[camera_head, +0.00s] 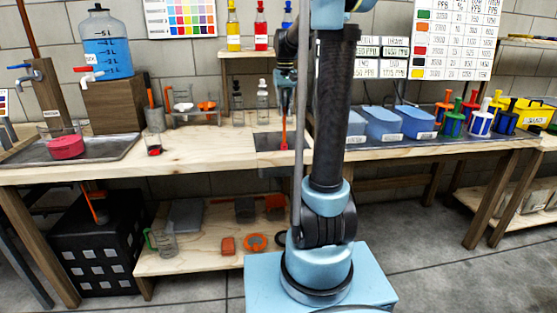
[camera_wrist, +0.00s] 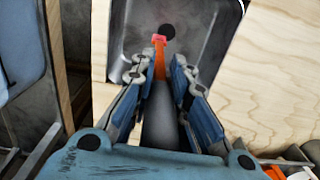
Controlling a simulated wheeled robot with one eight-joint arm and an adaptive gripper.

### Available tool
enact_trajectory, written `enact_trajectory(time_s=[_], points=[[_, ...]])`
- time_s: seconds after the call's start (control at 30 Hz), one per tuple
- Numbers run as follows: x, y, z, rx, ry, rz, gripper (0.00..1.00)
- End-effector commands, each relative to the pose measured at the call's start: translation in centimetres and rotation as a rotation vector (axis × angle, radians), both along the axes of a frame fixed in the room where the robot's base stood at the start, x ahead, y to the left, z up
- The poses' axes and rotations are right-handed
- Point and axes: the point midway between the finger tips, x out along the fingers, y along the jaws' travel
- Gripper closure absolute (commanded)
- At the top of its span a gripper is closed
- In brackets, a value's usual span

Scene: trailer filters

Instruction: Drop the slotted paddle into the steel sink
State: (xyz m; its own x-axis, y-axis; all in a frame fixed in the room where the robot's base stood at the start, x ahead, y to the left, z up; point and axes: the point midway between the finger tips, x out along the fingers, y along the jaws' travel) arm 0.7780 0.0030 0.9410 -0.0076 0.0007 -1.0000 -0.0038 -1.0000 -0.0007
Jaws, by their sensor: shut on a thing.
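My gripper (camera_head: 285,98) points down over the bench in the head view. It is shut on the slotted paddle, whose orange-red part (camera_head: 284,132) hangs below the fingers. In the wrist view the paddle's orange part (camera_wrist: 160,58) shows between the gripper fingers (camera_wrist: 160,82), with a dark grey shaft nearer the camera. The slots cannot be made out. The steel sink (camera_wrist: 205,50) lies beneath the paddle, and its round dark drain shows just beyond the tip. In the head view the sink (camera_head: 268,147) is partly hidden by my arm. The paddle's height above the sink floor is unclear.
Pale wood bench top (camera_head: 215,145) borders the sink. Clear bottles (camera_head: 262,95) and a rack with jars (camera_head: 195,108) stand behind and left. Blue bins (camera_head: 384,122) stand right of my arm. A shelf (camera_head: 247,54) with coloured bottles is above.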

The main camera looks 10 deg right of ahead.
Motion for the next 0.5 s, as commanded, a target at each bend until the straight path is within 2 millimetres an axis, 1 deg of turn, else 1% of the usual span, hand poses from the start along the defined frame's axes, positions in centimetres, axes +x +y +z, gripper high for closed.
enact_trajectory(time_s=[0.1,0.23,0.5], points=[[0.0,0.0,-1.3,0.000,0.000,0.000,1.00],[0.0,0.0,-2.3,0.000,0.000,-0.001,1.00],[0.0,-0.1,-3.2,0.000,0.000,-0.001,1.00]])
